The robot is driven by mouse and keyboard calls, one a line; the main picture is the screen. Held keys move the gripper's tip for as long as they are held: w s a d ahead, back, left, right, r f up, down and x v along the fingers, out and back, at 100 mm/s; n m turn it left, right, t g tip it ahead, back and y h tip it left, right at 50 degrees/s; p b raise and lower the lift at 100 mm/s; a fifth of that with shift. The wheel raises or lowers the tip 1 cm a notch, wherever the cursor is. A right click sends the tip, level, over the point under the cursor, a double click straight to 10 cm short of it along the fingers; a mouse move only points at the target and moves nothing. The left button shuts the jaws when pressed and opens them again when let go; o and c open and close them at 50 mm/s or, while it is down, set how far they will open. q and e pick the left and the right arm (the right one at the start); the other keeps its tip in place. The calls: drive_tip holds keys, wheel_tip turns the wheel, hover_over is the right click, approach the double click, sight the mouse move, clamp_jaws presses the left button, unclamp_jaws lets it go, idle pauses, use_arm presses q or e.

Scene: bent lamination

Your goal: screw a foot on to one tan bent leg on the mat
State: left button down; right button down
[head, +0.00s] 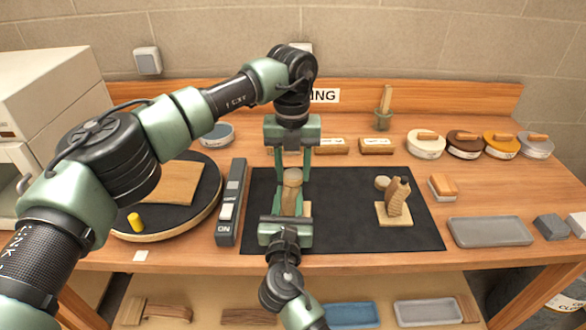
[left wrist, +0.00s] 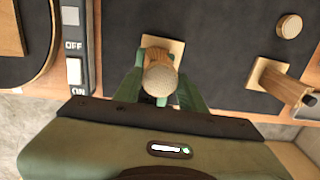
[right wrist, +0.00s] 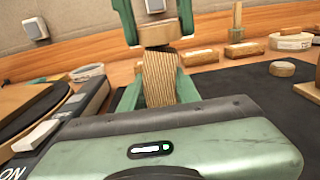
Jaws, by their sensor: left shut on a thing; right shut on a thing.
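A tan bent leg (right wrist: 160,80) stands on the mat (head: 345,235) at its left part, over a square pale base (left wrist: 176,46). My right gripper (head: 291,204) is shut on this leg from the front. My left gripper (head: 292,170) reaches down from above and is shut on a round wooden foot (left wrist: 160,80). The foot, also in the right wrist view (right wrist: 158,34), is right over the leg's top, with a dark band between them. I cannot tell whether the thread is engaged. A second bent leg (head: 398,198) stands on its own base, with a loose foot (head: 382,182) behind it.
A round turntable (head: 205,205) with a yellow peg (head: 135,221) and an ON/OFF switch strip (head: 224,230) are left of the mat. A grey tray (head: 490,232) and an eraser-like block (head: 443,185) are at right. Several round tins and brushes line the back. The mat's middle is clear.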

use_arm(q)
drive_tip(key=m, duration=0.3)
use_arm(e)
drive_tip(key=shift+f, duration=0.1)
use_arm(q)
drive_tip(key=m, duration=1.1)
drive_tip(key=c, duration=0.7)
unclamp_jaws()
drive_tip(key=shift+c, duration=0.2)
wheel_tip(320, 180, up, 12)
drive_tip(key=shift+a, duration=0.1)
